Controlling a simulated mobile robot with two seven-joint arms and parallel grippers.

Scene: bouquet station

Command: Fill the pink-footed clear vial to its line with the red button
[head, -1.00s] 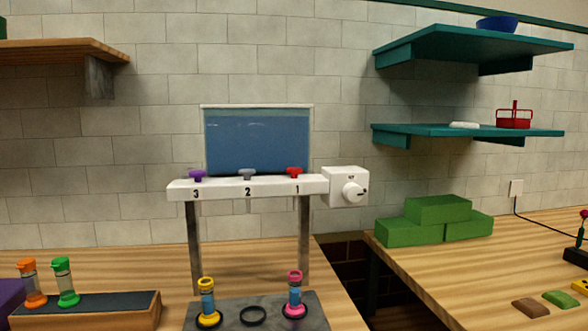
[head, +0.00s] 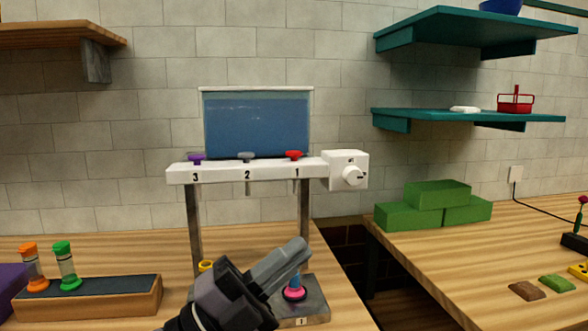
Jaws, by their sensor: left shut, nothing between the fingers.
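The pink-footed clear vial (head: 294,293) stands on the dark base plate (head: 315,300) below the spout marked 1. Its foot and some blue inside show; my left gripper hides its upper part, and its line cannot be made out. The red button (head: 293,155) sits on top of the white dispenser bar (head: 265,171), above the number 1. My left gripper (head: 300,247) is shut and empty. It appears in front of the vial and below the bar; whether it touches the vial cannot be told. My right gripper is not in view.
Purple (head: 197,158) and grey (head: 246,157) buttons share the bar, with a white dial box (head: 346,171) at its right end. A yellow-topped vial (head: 205,266) is mostly hidden. Green blocks (head: 437,196) lie right.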

